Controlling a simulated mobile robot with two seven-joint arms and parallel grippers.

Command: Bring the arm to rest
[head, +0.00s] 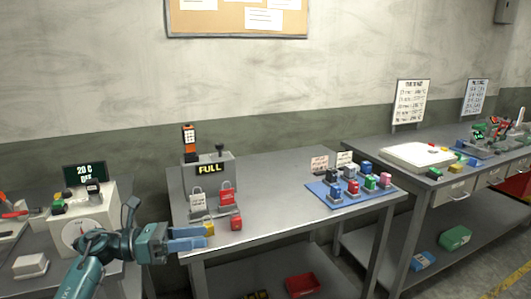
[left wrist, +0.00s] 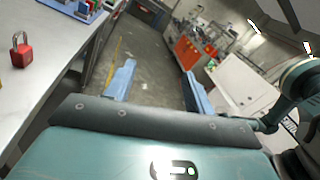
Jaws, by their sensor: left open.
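My left arm comes in from the lower left in the head view, and its teal gripper with blue fingers (head: 188,238) is at the front left corner of the middle table (head: 270,212). The left wrist view shows the two blue fingers (left wrist: 157,85) spread wide with nothing between them. The gripper is open and empty. A red padlock (head: 236,223) stands on the table just right of the fingers; it also shows in the left wrist view (left wrist: 21,50). A yellow padlock (head: 208,228) is close behind the fingers, partly hidden. My right gripper does not show.
A grey box reading FULL (head: 208,170) stands at the back left of the table, with tags in front. A blue mat (head: 322,194) holds several colored padlocks at the right. A white dial machine (head: 66,232) is left. The table's middle is clear.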

